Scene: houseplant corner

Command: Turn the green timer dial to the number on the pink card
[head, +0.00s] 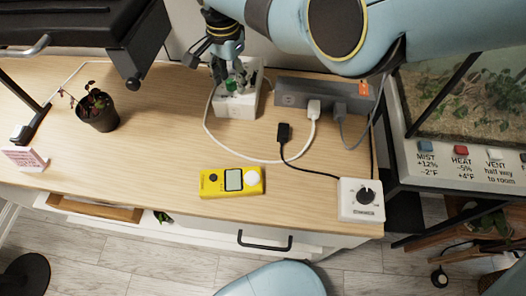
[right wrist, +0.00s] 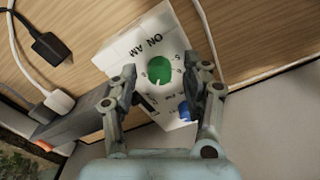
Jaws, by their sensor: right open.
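The green timer dial (right wrist: 159,70) sits on the face of a white timer box (right wrist: 118,55), with numbers around it and "ON AM" printed above. A pale mark shows on the dial's lower part. My right gripper (right wrist: 160,68) is open, with one finger on each side of the dial; contact is unclear. In the head view the right gripper (head: 230,77) reaches down over the timer box (head: 238,106) and partly hides the dial. The pink card (head: 25,158) stands at the table's left end; its print is too small to read. My left gripper is out of view.
A blue button (right wrist: 184,112) is on the timer box. A grey power strip (head: 300,95) with plugs is beside it. A yellow meter (head: 232,182), a white dial box (head: 361,200), a black plug (head: 284,132) and a potted plant (head: 98,112) are on the table. A terrarium (head: 470,100) is at right.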

